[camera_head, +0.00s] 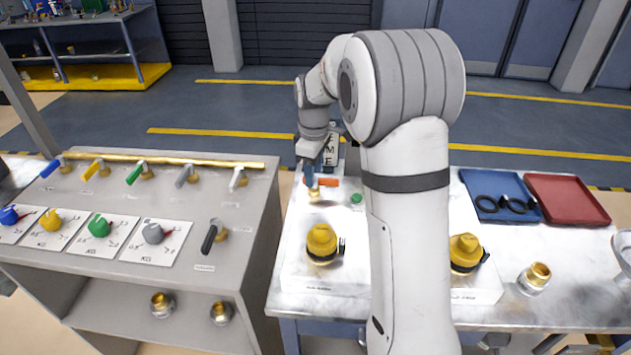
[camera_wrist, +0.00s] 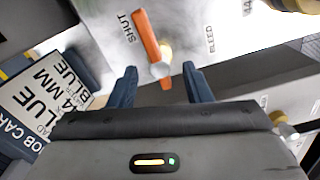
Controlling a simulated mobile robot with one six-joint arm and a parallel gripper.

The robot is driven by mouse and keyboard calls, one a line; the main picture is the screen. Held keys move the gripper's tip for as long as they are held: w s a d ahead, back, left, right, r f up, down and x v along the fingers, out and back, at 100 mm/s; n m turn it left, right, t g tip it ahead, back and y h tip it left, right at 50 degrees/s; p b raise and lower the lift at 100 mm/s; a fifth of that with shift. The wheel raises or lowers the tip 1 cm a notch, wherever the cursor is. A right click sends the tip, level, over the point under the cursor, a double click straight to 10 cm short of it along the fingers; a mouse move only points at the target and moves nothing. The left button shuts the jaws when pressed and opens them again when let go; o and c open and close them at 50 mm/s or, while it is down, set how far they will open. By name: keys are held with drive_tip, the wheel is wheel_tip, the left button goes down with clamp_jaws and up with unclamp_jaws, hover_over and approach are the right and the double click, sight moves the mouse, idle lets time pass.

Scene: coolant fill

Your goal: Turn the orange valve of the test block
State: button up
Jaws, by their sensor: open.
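The test block's orange valve handle (camera_head: 328,182) sits on a brass stem at the back left of the white block (camera_head: 298,262). In the wrist view the orange handle (camera_wrist: 145,34) lies between the printed words SHUT and BLEED, slanting up toward SHUT. My gripper (camera_head: 310,178) is at the valve, pointing down. In the wrist view my gripper (camera_wrist: 162,78) is open and empty, its two blue fingers apart. The handle's pivot end shows between the fingertips, but I cannot tell whether they touch it. My arm hides part of the block in the head view.
Two yellow caps (camera_head: 321,243) (camera_head: 465,252) and a green button (camera_head: 356,198) are on the block. A job card (camera_wrist: 42,98) stands close beside my gripper. A grey bench with coloured valves (camera_head: 134,174) is at left. Blue (camera_head: 480,190) and red trays (camera_head: 570,205) lie right.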

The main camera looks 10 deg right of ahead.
drive_tip(key=shift+f, duration=2)
drive_tip(key=shift+c, duration=0.6)
